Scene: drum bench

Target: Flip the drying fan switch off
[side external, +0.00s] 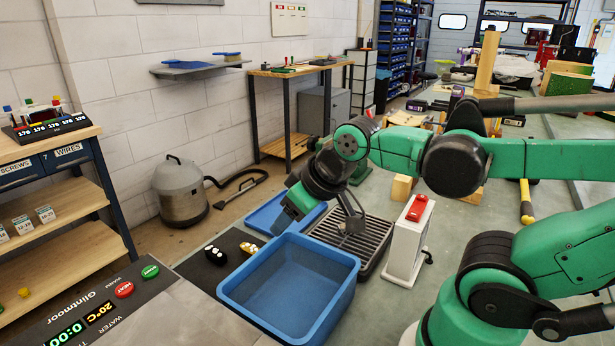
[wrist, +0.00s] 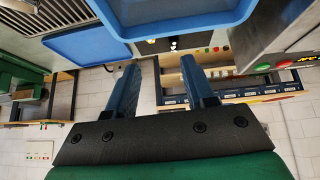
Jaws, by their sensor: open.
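A white box (side external: 405,240) with a red switch (side external: 418,208) on its sloped top stands right of the black drying rack in the side view. I take it for the fan switch; no label is readable, and I cannot tell which way it is set. I do not make it out in the wrist view. My gripper (side external: 284,217) points down and left over the blue trays, well left of the switch and apart from it. In the wrist view my gripper (wrist: 157,72) has its two blue fingers spread with nothing between them.
A deep blue tub (side external: 290,285) stands in front, with a flat blue tray (side external: 262,217) behind it. A black slatted rack (side external: 372,238) lies between tub and white box. A control panel (side external: 100,305) with red and green buttons is at lower left.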

